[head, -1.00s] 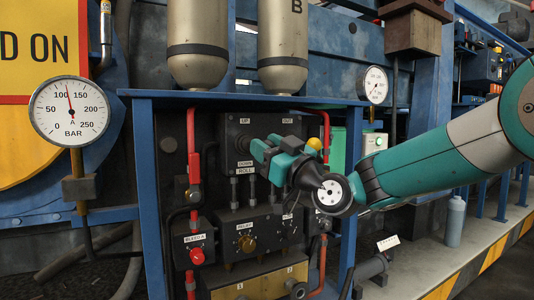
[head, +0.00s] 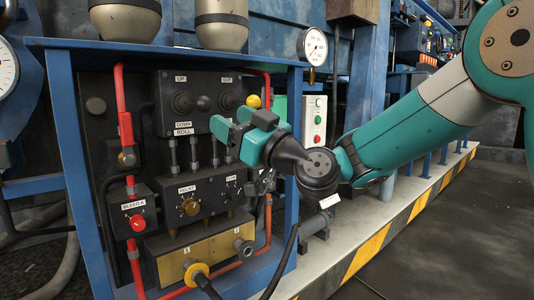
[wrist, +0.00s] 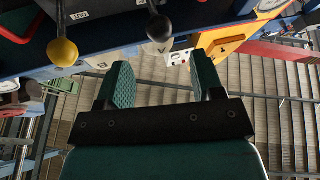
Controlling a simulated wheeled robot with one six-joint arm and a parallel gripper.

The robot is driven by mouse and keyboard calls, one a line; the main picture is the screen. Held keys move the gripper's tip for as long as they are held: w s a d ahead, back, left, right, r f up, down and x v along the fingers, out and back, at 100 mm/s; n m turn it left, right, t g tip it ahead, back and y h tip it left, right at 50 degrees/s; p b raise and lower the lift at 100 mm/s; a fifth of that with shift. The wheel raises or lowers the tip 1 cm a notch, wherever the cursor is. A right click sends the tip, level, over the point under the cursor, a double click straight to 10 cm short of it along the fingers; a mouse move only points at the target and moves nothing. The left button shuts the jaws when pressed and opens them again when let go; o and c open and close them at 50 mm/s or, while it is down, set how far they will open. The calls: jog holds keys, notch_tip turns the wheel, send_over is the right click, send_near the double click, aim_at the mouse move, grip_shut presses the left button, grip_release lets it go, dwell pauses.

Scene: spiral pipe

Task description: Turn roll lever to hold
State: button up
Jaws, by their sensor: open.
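The roll lever (head: 203,103) has a dark ball end and stands out from the left part of the black control panel, between the UP label above and the DOWN and ROLL labels below. It appears to point straight out. In the wrist view its dark ball (wrist: 159,28) is near the top, beyond the fingertips and roughly in line with the gap between them. My gripper (head: 231,121) is open and empty, in front of the panel, a little below and right of the ball. The open fingers show in the wrist view (wrist: 165,80), apart from the lever.
A yellow-balled lever (head: 253,101) is close beside on the right. A red pipe (head: 125,130) runs down the left. A green and red button box (head: 314,122) stands right.

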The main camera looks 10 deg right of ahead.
jog(key=b+v, duration=0.3)
jog(key=v, duration=0.6)
jog(key=shift+a, duration=0.1)
